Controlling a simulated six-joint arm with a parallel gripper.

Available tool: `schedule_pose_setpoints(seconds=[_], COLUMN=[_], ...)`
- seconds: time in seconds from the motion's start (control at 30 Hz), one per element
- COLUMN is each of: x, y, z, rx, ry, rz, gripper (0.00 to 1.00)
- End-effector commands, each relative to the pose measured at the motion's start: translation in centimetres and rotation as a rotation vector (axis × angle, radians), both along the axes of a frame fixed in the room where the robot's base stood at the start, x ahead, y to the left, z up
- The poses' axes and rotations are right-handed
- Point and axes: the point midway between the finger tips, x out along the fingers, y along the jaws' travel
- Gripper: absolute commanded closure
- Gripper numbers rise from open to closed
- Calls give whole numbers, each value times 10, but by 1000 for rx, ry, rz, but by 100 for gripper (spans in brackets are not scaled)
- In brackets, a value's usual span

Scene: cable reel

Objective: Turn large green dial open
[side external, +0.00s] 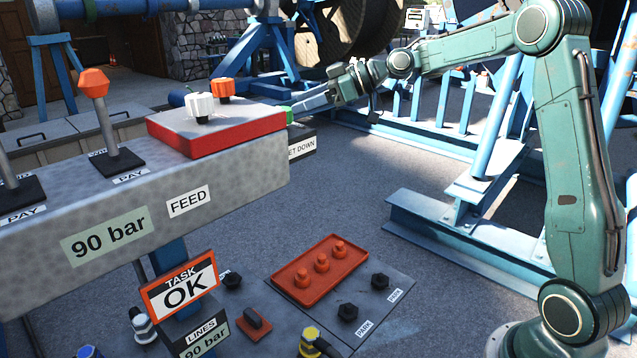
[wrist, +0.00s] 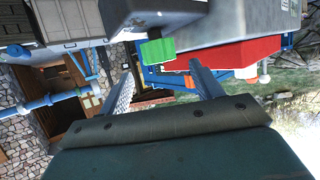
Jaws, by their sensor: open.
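The green dial (wrist: 157,52) shows in the wrist view as a bright green block, straight ahead of my fingers. In the side external view only a small green part of the dial (side external: 288,112) shows, at the right end of the grey panel, above a box with a partly hidden label ending in "ET DOWN". My gripper (side external: 306,100) reaches in from the right beside it. In the wrist view my gripper (wrist: 160,68) is open, one finger on each side of the dial's line. I cannot tell whether a finger touches it.
A red block (side external: 215,132) with a white knob (side external: 199,107) and an orange knob (side external: 222,88) sits on the grey panel (side external: 150,210). An orange-tipped lever (side external: 97,84) stands left. A floor plate (side external: 345,292) holds a red tray (side external: 320,270). Blue steel frames (side external: 450,240) lie right.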

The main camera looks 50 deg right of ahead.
Motion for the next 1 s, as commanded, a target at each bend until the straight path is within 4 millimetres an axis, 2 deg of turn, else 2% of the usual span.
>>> schedule_pose_setpoints(seconds=[0.2,0.4,0.87,0.9,1.0], x=[24,40,47,47,47], y=[20,33,38,38,38], z=[-13,-21,-25,-25,-25], rx=[1,1,0,0,0], ry=[0,-1,0,0,0], rz=[2,1,-1,-1,-1], gripper=[35,35,35,37,56])
